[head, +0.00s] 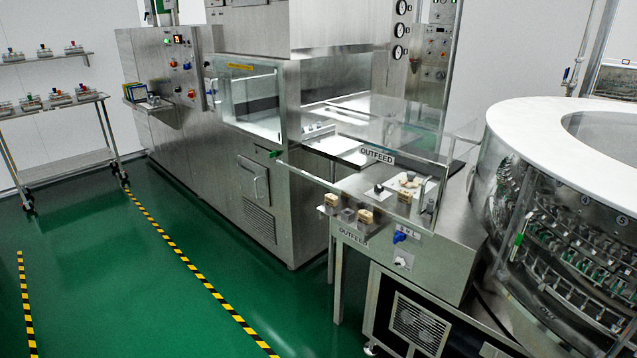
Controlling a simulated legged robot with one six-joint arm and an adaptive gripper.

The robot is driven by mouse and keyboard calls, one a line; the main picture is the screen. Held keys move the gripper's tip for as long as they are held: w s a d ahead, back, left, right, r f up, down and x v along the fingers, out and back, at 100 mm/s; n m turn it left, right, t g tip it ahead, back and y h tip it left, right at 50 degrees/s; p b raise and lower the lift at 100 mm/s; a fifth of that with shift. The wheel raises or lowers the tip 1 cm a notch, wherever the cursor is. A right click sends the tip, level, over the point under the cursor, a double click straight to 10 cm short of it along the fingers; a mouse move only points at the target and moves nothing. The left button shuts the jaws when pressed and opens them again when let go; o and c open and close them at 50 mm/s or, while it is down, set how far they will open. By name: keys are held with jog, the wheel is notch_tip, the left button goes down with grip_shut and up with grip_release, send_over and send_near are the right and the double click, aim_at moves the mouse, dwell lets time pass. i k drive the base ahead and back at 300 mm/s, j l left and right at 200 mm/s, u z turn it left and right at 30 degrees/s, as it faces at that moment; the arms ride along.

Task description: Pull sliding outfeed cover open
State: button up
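The outfeed cover (345,172) is a clear panel box with an "OUTFEED" label, at the right of the middle in the head view. It stands over a steel outfeed table (440,250). A green tab (276,154) shows at its left end, and an upright metal handle (423,195) shows near its right end. How far the cover is slid is hard to tell through the clear panels. My gripper is not in view.
A steel washer cabinet (265,190) stands behind and left of the outfeed table. A round machine with a white ring top (510,115) fills the right side. A wheeled shelf cart (62,150) stands far left. The green floor (120,290) with striped tape is clear at front left.

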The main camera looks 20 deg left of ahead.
aim_at(365, 153)
jog(key=u, duration=0.45)
jog(key=i+l+u, duration=0.15)
jog(key=i, duration=0.35)
jog(key=i+l+u, duration=0.2)
jog(key=i, duration=0.3)
